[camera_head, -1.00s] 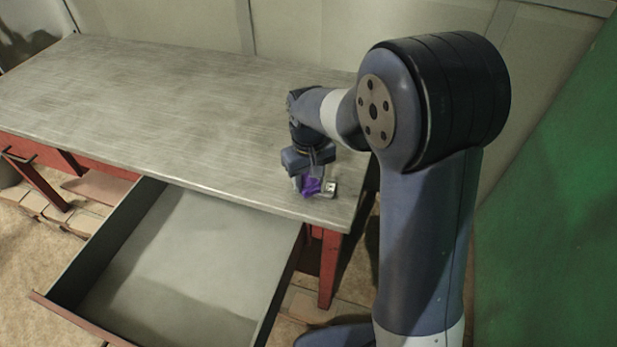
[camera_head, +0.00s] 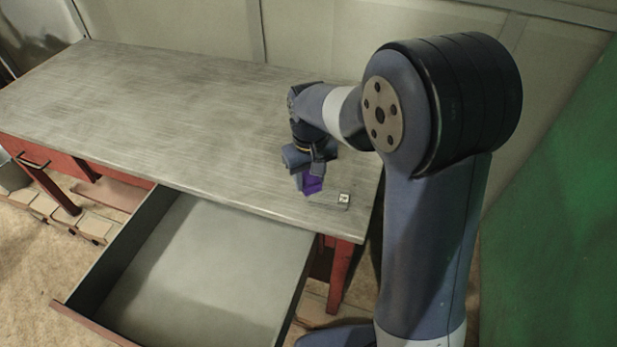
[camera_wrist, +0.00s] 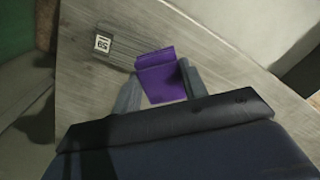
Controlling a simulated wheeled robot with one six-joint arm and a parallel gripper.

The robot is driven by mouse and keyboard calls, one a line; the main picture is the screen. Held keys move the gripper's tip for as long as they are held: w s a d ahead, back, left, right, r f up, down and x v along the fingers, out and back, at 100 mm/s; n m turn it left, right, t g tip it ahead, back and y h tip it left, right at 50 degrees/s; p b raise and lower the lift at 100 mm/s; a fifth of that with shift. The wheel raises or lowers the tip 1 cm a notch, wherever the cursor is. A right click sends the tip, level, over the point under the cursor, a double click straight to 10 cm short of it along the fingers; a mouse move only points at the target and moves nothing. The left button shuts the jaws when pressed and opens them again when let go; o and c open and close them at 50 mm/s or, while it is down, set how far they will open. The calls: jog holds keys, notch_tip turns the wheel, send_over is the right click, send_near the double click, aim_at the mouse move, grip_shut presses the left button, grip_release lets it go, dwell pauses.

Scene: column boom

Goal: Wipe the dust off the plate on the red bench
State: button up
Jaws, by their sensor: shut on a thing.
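My gripper (camera_head: 311,174) is shut on a purple cloth or sponge (camera_head: 312,185) over the near right corner of the red bench (camera_head: 190,120). In the wrist view the purple thing (camera_wrist: 161,77) sits between the two fingertips of my gripper (camera_wrist: 158,82). A small grey plate (camera_wrist: 122,46) with a white marked label lies on the bench just beside the purple thing. In the head view the plate's label (camera_head: 343,198) shows right of my gripper. I cannot tell whether the purple thing touches the bench or plate, and dust on the plate is too small to make out.
An open, empty grey drawer (camera_head: 200,270) sticks out from the bench front, below and left of my gripper. A wall (camera_head: 330,45) stands behind the bench. A green panel (camera_head: 560,190) is at the right. The rest of the bench top is bare.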

jog(key=shift+r+p, duration=1.3)
jog(key=shift+r, duration=0.7)
jog(key=shift+d+f, duration=0.1)
